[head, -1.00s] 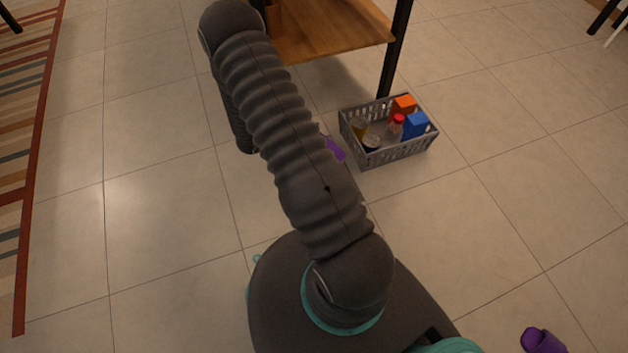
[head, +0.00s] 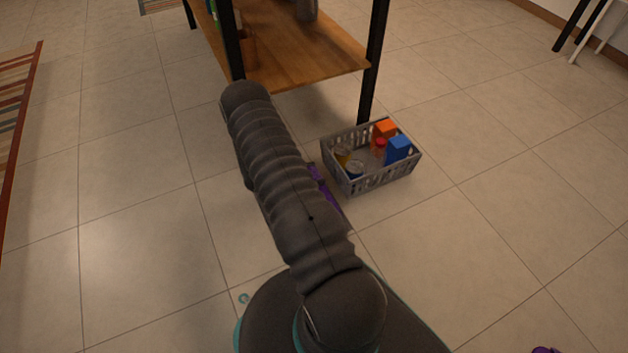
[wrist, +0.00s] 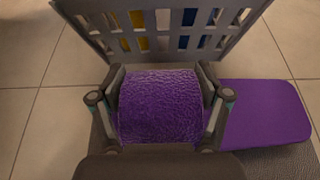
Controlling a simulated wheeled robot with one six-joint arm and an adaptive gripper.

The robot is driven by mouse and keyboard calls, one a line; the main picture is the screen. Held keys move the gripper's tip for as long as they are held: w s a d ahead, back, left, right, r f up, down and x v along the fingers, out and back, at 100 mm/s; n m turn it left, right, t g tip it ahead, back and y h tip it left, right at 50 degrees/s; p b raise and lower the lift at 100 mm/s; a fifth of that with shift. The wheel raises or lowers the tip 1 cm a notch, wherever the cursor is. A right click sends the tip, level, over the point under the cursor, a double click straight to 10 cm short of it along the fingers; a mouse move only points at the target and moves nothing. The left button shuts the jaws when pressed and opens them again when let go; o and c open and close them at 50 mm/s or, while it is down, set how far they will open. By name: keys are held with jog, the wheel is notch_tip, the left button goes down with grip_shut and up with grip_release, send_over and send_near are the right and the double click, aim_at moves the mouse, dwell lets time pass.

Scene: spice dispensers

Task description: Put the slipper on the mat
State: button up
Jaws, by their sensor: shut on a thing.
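A purple slipper (wrist: 160,112) with a fuzzy strap fills the middle of the wrist view, its flat sole reaching to the right. My gripper (wrist: 160,82) is shut on it, with a finger on each side of the strap. In the head view only part of the slipper (head: 325,188) shows beside my arm, which hides the gripper. A striped mat (head: 16,125) lies on the floor at the far left, cut by the picture edge. A second purple slipper (head: 546,350) just shows at the bottom right edge.
A grey basket (head: 372,177) with bottles and boxes stands close to the held slipper; its slotted wall (wrist: 160,20) is just beyond the gripper. A wooden shelf unit (head: 300,65) with black posts stands behind. Tiled floor between my arm and the striped mat is clear.

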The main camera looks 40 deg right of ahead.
jog(key=shift+f, duration=1.4)
jog(key=o, duration=1.2)
jog(key=shift+f, duration=0.1)
